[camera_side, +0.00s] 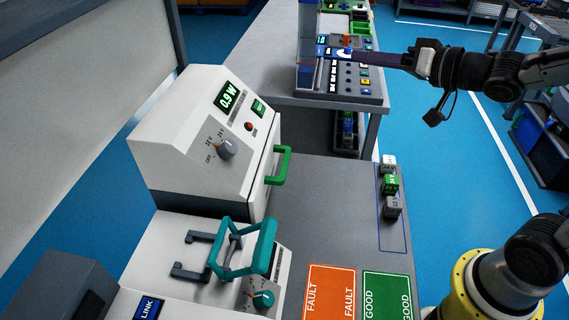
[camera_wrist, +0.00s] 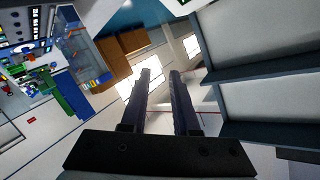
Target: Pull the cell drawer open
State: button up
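A white tester box (camera_side: 190,135) stands at the left in the side view, with a display reading 0.9 W and a dial. Its front face carries a panel with a green bar handle (camera_side: 281,167), which looks like the cell drawer. The panel appears flush with the box, so the drawer looks shut. My gripper (camera_side: 325,51) is up and to the right of the handle, well apart from it, with its fingers pointing left. In the wrist view my gripper (camera_wrist: 160,72) shows two dark fingers with a clear gap and nothing between them. The handle is not visible there.
A teal-handled fixture (camera_side: 243,255) stands in front of the tester. Several small blocks (camera_side: 390,187) sit at the table's right edge. Orange FAULT (camera_side: 330,293) and green GOOD (camera_side: 387,296) mats lie in front. The grey tabletop right of the handle is clear. A control panel (camera_side: 340,80) stands behind.

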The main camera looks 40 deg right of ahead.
aim_at(285, 162)
jog(key=a+f+m+g+y, duration=0.2)
jog(key=f+m+y, duration=0.15)
jog(key=f, duration=0.85)
jog(key=a+f+m+g+y, duration=0.15)
jog(key=f+y, duration=0.25)
jog(key=f, duration=0.9)
jog(key=shift+g, duration=0.25)
jog(key=x, duration=1.3)
jog(key=shift+w+r, duration=0.25)
jog(key=shift+r, duration=0.1)
grip_shut()
